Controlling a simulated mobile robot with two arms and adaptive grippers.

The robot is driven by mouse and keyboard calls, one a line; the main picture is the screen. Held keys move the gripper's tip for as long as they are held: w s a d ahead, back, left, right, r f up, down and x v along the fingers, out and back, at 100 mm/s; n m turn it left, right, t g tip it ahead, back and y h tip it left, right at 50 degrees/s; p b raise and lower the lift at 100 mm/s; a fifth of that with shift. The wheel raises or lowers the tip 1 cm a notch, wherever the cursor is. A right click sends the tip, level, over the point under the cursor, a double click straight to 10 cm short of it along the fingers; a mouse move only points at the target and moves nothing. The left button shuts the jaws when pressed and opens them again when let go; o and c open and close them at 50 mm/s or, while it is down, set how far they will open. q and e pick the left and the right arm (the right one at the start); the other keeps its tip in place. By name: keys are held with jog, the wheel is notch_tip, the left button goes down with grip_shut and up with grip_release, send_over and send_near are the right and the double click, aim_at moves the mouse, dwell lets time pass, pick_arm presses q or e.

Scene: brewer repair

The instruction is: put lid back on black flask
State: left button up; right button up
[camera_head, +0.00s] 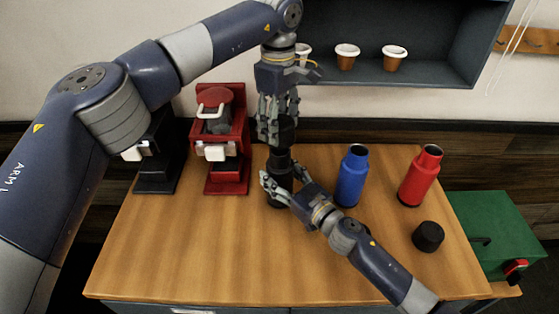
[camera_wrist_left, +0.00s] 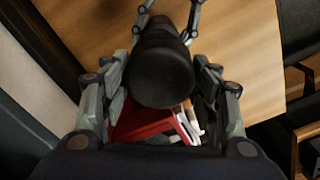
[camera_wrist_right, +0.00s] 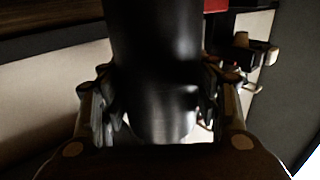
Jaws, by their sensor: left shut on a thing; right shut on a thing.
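The black flask (camera_head: 280,160) stands upright on the wooden table, left of the blue flask. My right gripper (camera_head: 279,187) is shut around its lower body; the flask also fills the middle of the right wrist view (camera_wrist_right: 155,50). My left gripper (camera_head: 278,128) points down from above and is shut on a black lid (camera_wrist_left: 162,72), held in line over the flask's top. In the head view lid and flask look like one dark column. I cannot tell whether the lid is seated or just above the neck, as fingers hide part of it.
An open blue flask (camera_head: 351,180) and an open red flask (camera_head: 419,178) stand to the right. Another black lid (camera_head: 428,237) lies at the table's right. A red brewer (camera_head: 228,150) and a black brewer (camera_head: 158,165) stand left. The table's front is clear.

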aim_at(280, 165)
pick_arm(q)
jog(key=shift+f, duration=2.1)
jog(key=shift+f, duration=0.85)
jog(key=shift+f, duration=0.55)
jog(key=m, duration=0.4)
jog(key=shift+w, duration=0.1)
jog(key=m, duration=0.5)
jog(key=shift+d, duration=0.1)
jog(key=m, duration=0.3)
jog(key=shift+d, duration=0.1)
jog(key=m, duration=0.4)
jog(key=shift+m, duration=0.3)
